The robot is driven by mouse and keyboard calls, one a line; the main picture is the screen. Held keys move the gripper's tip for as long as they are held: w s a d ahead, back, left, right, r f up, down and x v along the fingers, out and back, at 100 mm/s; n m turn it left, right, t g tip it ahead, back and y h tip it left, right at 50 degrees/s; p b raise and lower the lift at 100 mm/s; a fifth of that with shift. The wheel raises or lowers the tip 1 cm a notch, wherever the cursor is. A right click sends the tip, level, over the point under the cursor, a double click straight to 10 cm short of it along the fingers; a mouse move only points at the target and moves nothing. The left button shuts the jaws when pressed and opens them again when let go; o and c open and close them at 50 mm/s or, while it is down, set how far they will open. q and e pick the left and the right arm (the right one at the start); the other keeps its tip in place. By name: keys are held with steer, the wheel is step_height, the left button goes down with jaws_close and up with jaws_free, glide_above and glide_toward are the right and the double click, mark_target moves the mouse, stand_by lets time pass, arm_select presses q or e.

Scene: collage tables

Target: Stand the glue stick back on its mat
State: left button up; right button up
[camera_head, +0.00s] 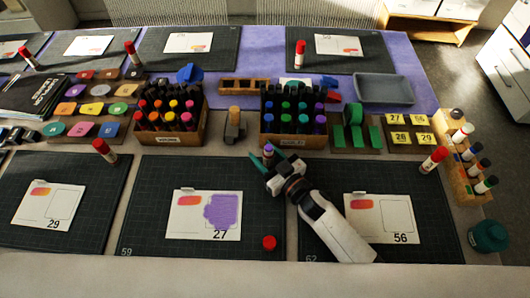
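My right gripper (270,161) is over the back edge of the middle cutting mat (150,225), its arm coming in from the lower right. A small upright stick with a bluish-purple top (268,149) shows at its fingertips. It looks like the uncapped glue stick, gripped between the fingers; its lower part is hidden. A loose red cap (269,242) rests on the front right of the middle mat. Card 27 (186,223) on this mat bears a purple patch. My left gripper is not in view.
A marker box (283,140) stands just behind the gripper. Red-capped glue sticks stand by the left mat (105,151) and right mat (433,159). The middle mat's front left is clear.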

steer(key=shift+r+p, duration=0.35)
steer(key=shift+r, duration=0.25)
steer(key=shift+s+d+r, duration=0.1)
steer(key=shift+r, duration=0.2)
steer(key=v, duration=1)
steer(key=shift+s+d+f+b, duration=0.1)
steer(key=shift+f+b, duration=0.15)
steer(key=shift+b, duration=0.15)
steer(key=shift+s+d+r, duration=0.1)
steer(key=shift+s+d, duration=0.35)
steer(key=shift+s, duration=0.1)
